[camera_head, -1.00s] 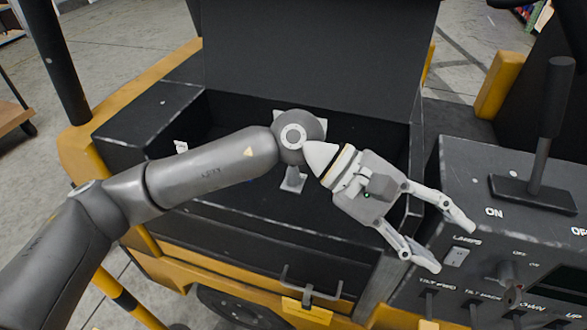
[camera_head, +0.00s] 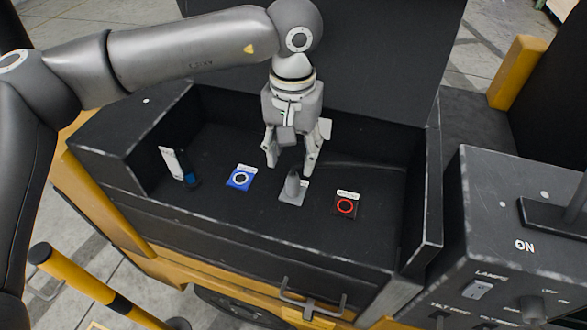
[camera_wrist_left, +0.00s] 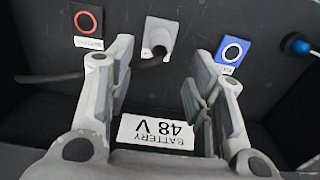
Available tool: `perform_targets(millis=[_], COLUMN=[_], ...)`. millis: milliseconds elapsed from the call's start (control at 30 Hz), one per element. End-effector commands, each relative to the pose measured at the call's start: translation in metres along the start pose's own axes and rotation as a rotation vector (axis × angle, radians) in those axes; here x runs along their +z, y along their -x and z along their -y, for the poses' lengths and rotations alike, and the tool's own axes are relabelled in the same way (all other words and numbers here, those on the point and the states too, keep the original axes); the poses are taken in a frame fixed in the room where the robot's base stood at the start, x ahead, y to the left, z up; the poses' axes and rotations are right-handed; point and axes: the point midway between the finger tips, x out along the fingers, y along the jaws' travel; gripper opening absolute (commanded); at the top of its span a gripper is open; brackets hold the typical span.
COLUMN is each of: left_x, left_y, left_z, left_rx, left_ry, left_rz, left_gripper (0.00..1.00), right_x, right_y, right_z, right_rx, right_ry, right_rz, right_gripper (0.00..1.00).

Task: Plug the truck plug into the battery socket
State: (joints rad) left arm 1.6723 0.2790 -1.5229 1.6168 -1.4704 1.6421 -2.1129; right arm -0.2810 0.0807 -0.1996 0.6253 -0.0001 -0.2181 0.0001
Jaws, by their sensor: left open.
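My left gripper (camera_head: 291,168) is open and empty, pointing down into the black battery compartment (camera_head: 255,245). A grey hooded piece (camera_head: 292,187) on a small plate is close below its fingertips; in the left wrist view it (camera_wrist_left: 160,38) lies just beyond the fingers. A blue-ringed labelled square (camera_head: 240,178) is left of it and a red-ringed one (camera_head: 345,205) right. In the left wrist view, the red square (camera_wrist_left: 87,20) is left and the blue one (camera_wrist_left: 232,50) right. A blue-tipped part (camera_wrist_left: 297,45) with a cable is farther right. I cannot tell which part is the plug. My right gripper is not in view.
A white tag (camera_head: 172,162) stands at the compartment's left. A "BATTERY 48 V" label (camera_wrist_left: 157,132) shows between the fingers. A dark cable (camera_wrist_left: 50,78) runs at left in the wrist view. The control console (camera_head: 500,220) is right of the compartment, whose raised walls surround the gripper.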

Motion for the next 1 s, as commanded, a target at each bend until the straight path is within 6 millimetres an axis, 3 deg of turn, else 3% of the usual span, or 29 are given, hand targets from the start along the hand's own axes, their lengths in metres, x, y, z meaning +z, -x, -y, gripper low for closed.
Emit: perform_targets(millis=[300,567,933,1000], left_x=[0.0,0.0,0.001,0.0], left_y=[0.0,-0.009,-0.054,-0.068], left_z=[0.0,0.0,0.0,0.0], left_rx=[-0.001,0.0,0.0,0.001], left_ry=[0.001,0.001,0.001,0.001], left_rz=[0.0,0.001,0.002,0.001], left_gripper=[0.48,0.48,0.48,0.48], right_x=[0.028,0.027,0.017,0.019], right_y=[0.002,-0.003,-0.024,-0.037], right_z=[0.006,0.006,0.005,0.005], right_rx=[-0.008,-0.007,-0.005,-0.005], right_ry=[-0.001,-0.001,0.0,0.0], right_rz=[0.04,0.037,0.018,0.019], right_gripper=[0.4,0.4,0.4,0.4])
